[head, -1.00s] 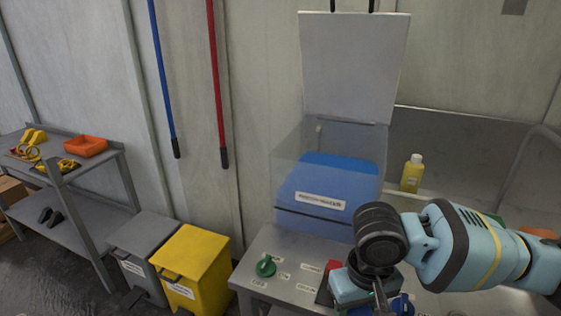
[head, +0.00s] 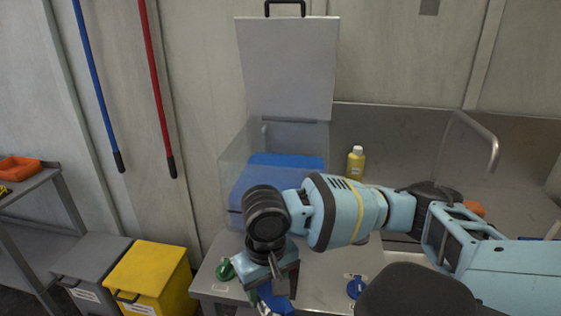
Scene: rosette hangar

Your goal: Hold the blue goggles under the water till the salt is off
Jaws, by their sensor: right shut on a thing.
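My right gripper (head: 275,285) points down over the front of the metal counter. It is shut on a blue thing (head: 271,301) just below it, which looks like the blue goggles; its shape is mostly hidden by the jaws and cut near the bottom edge. A curved metal pipe (head: 485,140), perhaps the tap, rises at the right over the sink area. No running water can be made out, and my arm hides much of the sink. My left gripper is out of view.
The metal counter (head: 320,285) carries a green item (head: 225,270) and a small blue item (head: 356,287). Behind stand a clear-sided box with a blue block (head: 285,163) and a raised lid (head: 287,68), and a yellow bottle (head: 356,162). Yellow (head: 148,280) and grey (head: 92,270) bins stand left.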

